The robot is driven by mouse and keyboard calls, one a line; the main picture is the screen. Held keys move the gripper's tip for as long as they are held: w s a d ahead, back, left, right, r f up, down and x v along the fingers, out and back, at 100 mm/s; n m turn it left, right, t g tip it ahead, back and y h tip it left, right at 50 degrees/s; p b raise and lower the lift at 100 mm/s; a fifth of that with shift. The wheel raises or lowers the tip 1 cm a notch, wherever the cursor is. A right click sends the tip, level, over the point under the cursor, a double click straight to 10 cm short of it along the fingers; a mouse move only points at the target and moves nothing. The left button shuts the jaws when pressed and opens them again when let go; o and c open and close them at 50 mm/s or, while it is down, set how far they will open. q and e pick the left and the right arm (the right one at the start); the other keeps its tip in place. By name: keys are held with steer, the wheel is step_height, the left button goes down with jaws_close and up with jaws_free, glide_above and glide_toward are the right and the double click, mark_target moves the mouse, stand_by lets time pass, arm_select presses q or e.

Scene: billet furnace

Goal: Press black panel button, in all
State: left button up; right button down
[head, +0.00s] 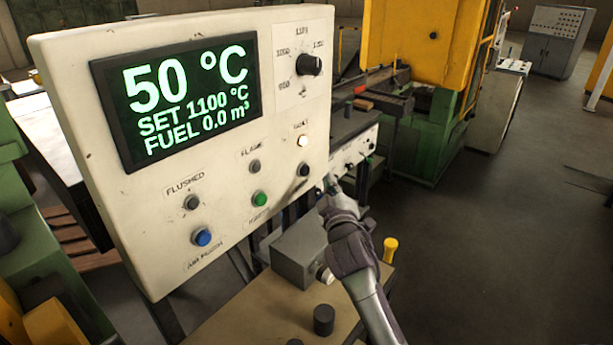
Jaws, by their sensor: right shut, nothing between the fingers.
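The cream control panel (225,150) stands at left, tilted in the view. Its black button (303,170) is at the lower right of the panel face, below a lit white lamp (303,141). My right gripper (330,184) is shut and empty, its tips near the panel's lower right edge, a little right of and below the black button. A gap shows between tips and button in the picture; the depth between them is hard to tell. My left gripper is not in view.
The panel also has a green button (259,199), a blue button (202,237), dark lamps, a knob (309,64) and a screen (178,97) reading 50 °C, SET 1100 °C, FUEL 0.0. A grey box (300,254) and yellow knob (390,249) stand below. Open floor lies right.

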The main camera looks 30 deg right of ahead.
mark_target(305, 170)
steer(key=shift+w+a+b, duration=0.2)
steer(key=shift+w+a, duration=0.15)
steer(key=shift+w, duration=0.5)
steer(key=shift+w+a+b, duration=0.15)
steer(key=shift+w+a, duration=0.2)
steer(key=shift+w, duration=0.45)
steer(key=shift+w, duration=0.1)
steer(key=shift+w+a, duration=0.15)
steer(key=shift+w, duration=0.15)
steer(key=shift+w+a, duration=0.15)
steer(key=shift+w, duration=0.2)
stand_by(0.9)
steer(key=shift+s, duration=0.1)
steer(key=shift+s+d, duration=0.3)
steer(key=shift+s, duration=0.35)
steer(key=shift+s+p, duration=0.1)
steer(key=shift+p, duration=0.3)
